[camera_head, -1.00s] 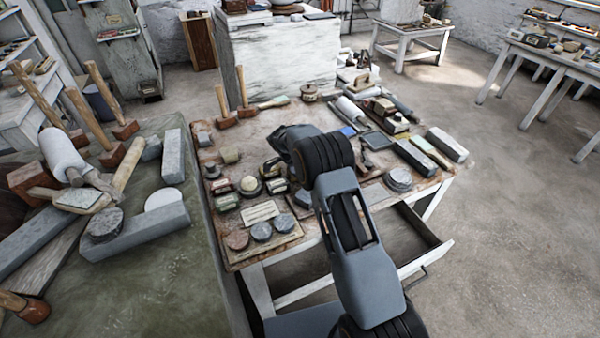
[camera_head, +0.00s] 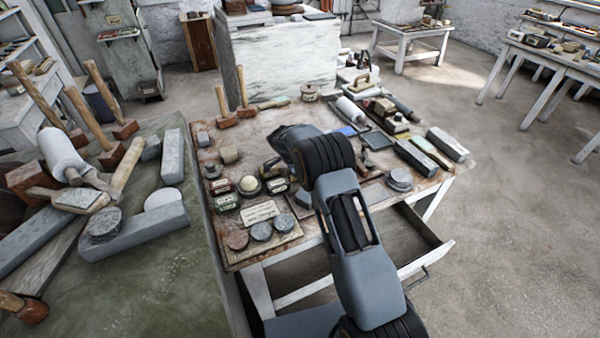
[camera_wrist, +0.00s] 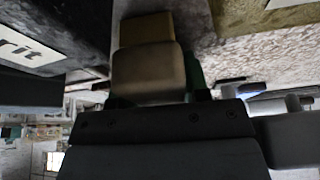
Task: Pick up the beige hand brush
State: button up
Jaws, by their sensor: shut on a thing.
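In the wrist view, a beige block-shaped thing (camera_wrist: 148,72), which I take to be the beige hand brush, sits close in front of my gripper (camera_wrist: 150,98). My gripper is shut on it. The fingertips are dark and hard to make out. In the head view my gripper (camera_head: 272,168) is over the middle of the cluttered table (camera_head: 285,120), mostly covered by my own arm. The brush cannot be made out there. I cannot tell whether it is clear of the tabletop.
A dark block with a white label (camera_wrist: 28,45) is close by at left in the wrist view. Small tins, a pale ball (camera_head: 249,184) and round stones (camera_head: 261,231) crowd the table near my gripper. An open drawer (camera_head: 400,250) juts out at the front right. Bare floor lies right.

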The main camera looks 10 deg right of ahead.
jog(key=shift+r+p, duration=0.1)
jog(key=shift+p, duration=0.2)
jog(key=shift+c, duration=0.4)
jog(key=shift+r, duration=0.2)
notch_tip(320, 180, up, 2)
jog(key=shift+r+b, duration=0.2)
jog(key=shift+b, duration=0.15)
jog(key=s+r+b, duration=0.4)
jog(key=s+r, duration=0.6)
jog(key=s, duration=0.4)
jog(key=shift+a, duration=0.25)
jog(key=shift+r, duration=0.1)
jog(key=o, duration=0.3)
jog(key=shift+c, duration=0.9)
